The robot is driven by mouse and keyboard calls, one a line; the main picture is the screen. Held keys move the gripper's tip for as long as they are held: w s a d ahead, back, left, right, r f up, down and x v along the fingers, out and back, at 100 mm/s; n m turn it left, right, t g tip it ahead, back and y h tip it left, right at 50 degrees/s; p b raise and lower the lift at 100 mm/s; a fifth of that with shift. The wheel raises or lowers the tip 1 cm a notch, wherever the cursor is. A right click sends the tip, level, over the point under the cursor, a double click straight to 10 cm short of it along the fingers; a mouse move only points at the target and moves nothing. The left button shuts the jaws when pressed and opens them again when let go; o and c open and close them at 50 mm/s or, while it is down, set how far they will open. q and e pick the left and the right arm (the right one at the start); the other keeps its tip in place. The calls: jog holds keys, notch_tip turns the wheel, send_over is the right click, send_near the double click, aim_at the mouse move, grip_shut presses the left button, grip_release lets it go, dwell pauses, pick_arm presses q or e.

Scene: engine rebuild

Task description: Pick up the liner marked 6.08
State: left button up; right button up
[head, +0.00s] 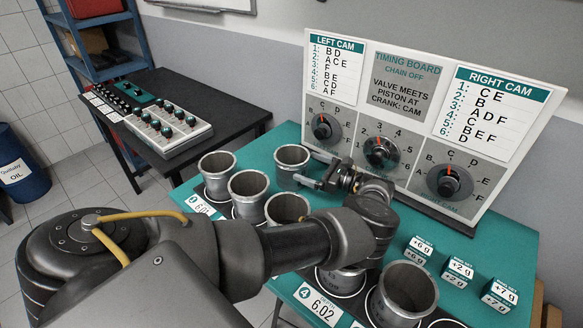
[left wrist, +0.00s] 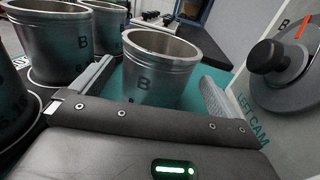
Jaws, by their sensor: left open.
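Several grey metal cylinder liners stand on the teal table. One liner (head: 291,160) stands apart at the back, close to the timing board. My left gripper (head: 309,171) is open beside it. In the left wrist view this liner (left wrist: 160,75) stands upright between the open fingers and bears a letter B. The number under the B is cut off by the gripper body, so I cannot read whether it is 6.08. I cannot tell whether the fingers touch the liner. My right gripper is not in view.
Other liners (head: 248,190) stand close by on the left, with cards reading 6.01 (head: 201,204) and 6.02 (head: 318,304). The timing board (head: 420,110) with its knobs rises just behind the gripper. Small weight blocks (head: 457,272) lie at the right.

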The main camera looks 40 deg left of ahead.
aim_at(297, 154)
pick_arm(q)
jog(key=p+x, duration=0.1)
jog(key=x, duration=0.3)
jog(key=shift+s+a+r, duration=0.1)
jog(key=shift+a+r, duration=0.1)
jog(key=shift+a, duration=0.1)
jog(key=shift+a+f, duration=0.15)
jog(key=shift+a, duration=0.1)
jog(key=shift+d, duration=0.1)
jog(key=shift+c, duration=0.4)
jog(key=c, duration=0.8)
jog(key=shift+r, duration=0.35)
notch_tip(297, 154, up, 9)
jog(key=p, duration=0.6)
jog(key=shift+r+p, duration=0.25)
jog(key=shift+p, duration=0.05)
